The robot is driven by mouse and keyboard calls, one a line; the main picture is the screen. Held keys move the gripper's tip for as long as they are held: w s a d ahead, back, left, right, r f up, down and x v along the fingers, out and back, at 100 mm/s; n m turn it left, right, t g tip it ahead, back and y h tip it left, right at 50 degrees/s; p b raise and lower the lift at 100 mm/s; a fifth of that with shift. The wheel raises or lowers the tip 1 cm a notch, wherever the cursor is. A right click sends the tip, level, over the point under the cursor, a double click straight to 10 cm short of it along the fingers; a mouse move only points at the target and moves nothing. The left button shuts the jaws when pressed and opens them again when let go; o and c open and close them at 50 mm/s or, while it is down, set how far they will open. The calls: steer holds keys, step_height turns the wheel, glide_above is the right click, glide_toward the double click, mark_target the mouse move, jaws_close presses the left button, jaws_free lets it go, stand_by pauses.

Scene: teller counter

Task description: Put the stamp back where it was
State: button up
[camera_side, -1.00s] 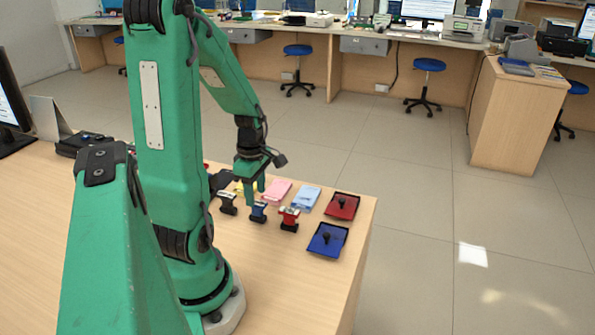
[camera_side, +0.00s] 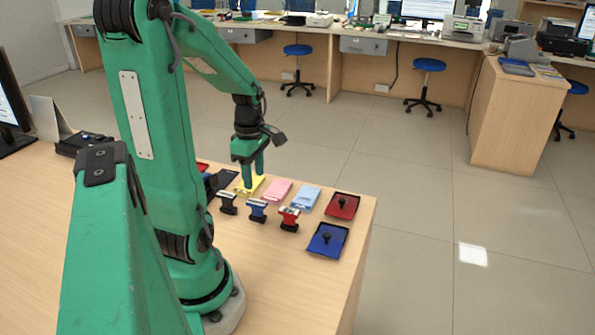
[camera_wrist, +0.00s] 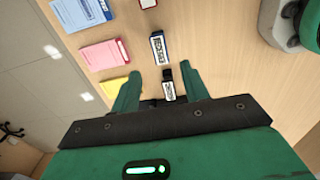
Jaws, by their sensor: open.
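Several stamps stand in a row on the counter: a black stamp (camera_side: 228,204), a blue stamp (camera_side: 257,211) and a red stamp (camera_side: 289,220). In the wrist view the black stamp (camera_wrist: 168,86) appears between my fingers, with the blue stamp (camera_wrist: 160,48) just beyond and the red one (camera_wrist: 148,4) at the top edge. My gripper (camera_side: 250,180) is open and empty, raised above the counter near the black stamp; it also shows in the wrist view (camera_wrist: 158,80). I cannot tell which stamp the task means.
Yellow (camera_side: 249,186), pink (camera_side: 277,191) and light-blue (camera_side: 306,198) pads lie behind the stamps. A red tray (camera_side: 353,207) and a blue tray (camera_side: 318,248), each with a black knob-like item, lie at the right near the counter's edge. Bare wood lies in front of the stamps.

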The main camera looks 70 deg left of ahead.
steer(key=w+d+r+m+t, duration=0.1)
steer(key=d+r+m+t, duration=0.1)
steer(key=d+r+m, duration=0.4)
steer(key=w+d+r+m+t, duration=0.2)
steer(key=d+r+m, duration=0.3)
steer(key=d+m, duration=1)
steer(key=m+t, duration=0.1)
steer(key=m, duration=0.5)
steer(key=shift+w+d+r+t, duration=0.15)
steer(key=shift+w+r+t, duration=0.15)
steer(key=shift+r, duration=0.1)
